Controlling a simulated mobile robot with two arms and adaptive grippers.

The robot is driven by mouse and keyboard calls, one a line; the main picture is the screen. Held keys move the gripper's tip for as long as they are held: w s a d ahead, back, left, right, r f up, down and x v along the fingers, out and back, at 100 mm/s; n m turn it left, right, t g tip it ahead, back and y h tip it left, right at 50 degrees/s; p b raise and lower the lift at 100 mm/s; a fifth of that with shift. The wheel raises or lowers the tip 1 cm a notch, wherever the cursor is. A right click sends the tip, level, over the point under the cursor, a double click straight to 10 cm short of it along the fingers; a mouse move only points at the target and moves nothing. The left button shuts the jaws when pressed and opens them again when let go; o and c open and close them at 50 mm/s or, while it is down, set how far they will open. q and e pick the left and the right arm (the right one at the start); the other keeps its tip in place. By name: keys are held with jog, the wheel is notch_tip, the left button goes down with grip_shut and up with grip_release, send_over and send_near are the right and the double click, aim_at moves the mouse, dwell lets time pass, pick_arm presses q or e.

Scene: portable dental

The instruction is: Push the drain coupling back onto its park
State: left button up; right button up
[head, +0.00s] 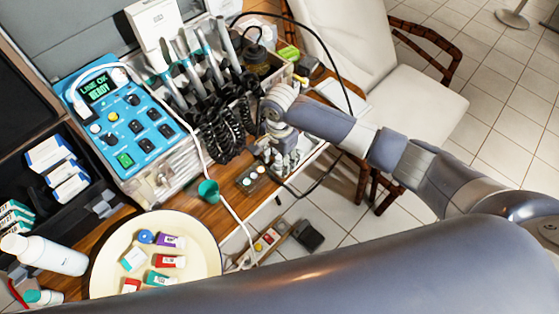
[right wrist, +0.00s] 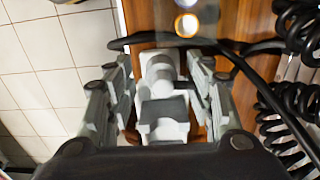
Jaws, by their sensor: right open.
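My right gripper (head: 279,157) points down at the front right corner of the blue dental unit, over the wooden table edge. In the right wrist view its fingers (right wrist: 160,72) are open, one on each side of a pale grey and white stepped fitting (right wrist: 162,128). This fitting looks like the drain coupling, but I cannot tell it apart from its park. Contact with the fingers is not clear. A black hose (right wrist: 205,43) crosses just beyond the fingertips. In the head view the gripper hides the fitting. My left gripper is out of view.
The blue control unit (head: 128,118) and coiled black handpiece cords (head: 222,130) stand left of the gripper. A green cup (head: 208,191) and a small dark tray (head: 251,180) are close by. A round cream tray (head: 205,262) holds small boxes. A cream chair (head: 400,80) stands at the right.

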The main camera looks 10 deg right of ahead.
aim_at(280, 158)
notch_tip(280, 158, up, 11)
jog(key=shift+f, duration=0.15)
dwell(0.4)
